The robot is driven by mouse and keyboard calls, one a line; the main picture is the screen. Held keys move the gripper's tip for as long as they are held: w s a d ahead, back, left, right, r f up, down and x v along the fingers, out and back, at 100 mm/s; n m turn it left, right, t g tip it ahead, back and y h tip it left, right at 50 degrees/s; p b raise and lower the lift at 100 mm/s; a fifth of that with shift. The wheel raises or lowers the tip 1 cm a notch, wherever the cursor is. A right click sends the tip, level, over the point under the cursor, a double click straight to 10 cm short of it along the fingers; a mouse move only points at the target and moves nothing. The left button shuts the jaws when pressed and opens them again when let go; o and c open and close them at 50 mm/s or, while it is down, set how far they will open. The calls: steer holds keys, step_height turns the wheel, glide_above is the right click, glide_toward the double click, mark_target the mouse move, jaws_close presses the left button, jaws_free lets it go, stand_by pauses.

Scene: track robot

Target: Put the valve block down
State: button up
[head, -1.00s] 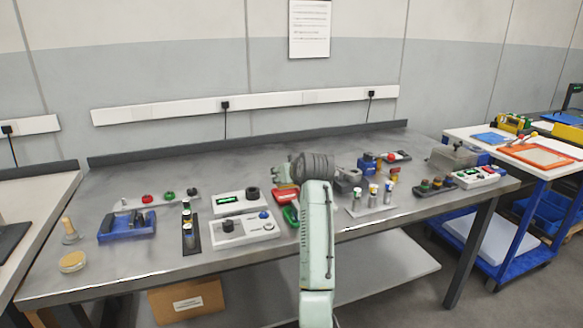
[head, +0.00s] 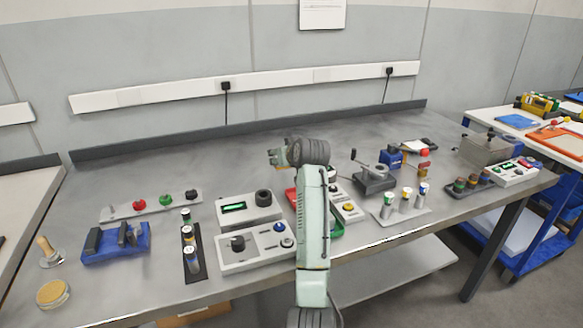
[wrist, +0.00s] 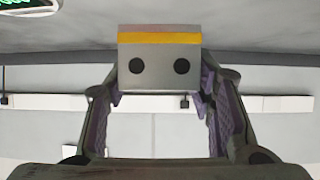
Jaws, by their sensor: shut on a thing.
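The valve block (wrist: 160,80) is a grey block with a yellow stripe and two dark round holes on the face toward the wrist camera. My gripper (wrist: 160,70) is shut on it, one finger at each side, in the wrist view. In the head view my gripper (head: 277,157) is over the middle of the grey workbench (head: 130,180), pointing left. The block is too small there to make out clearly. The wrist view shows the bench top above the block and the wall below it.
Two control boxes (head: 250,207) stand left of my arm. Farther left are a blue fixture (head: 116,243) and a button strip (head: 150,206). A grey clamp (head: 373,178) and a rack of cylinders (head: 402,205) stand to the right. The rear middle of the bench is clear.

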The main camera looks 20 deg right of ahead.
steer(key=shift+f+p, duration=0.7)
steer(key=shift+f, duration=2.15)
steer(key=shift+f, duration=0.15)
steer(key=o, duration=1.4)
steer(key=shift+r, duration=0.2)
steer(key=shift+s, duration=0.3)
steer(key=b+v, duration=0.4)
steer(key=v, duration=0.7)
steer(key=shift+s+r, duration=0.15)
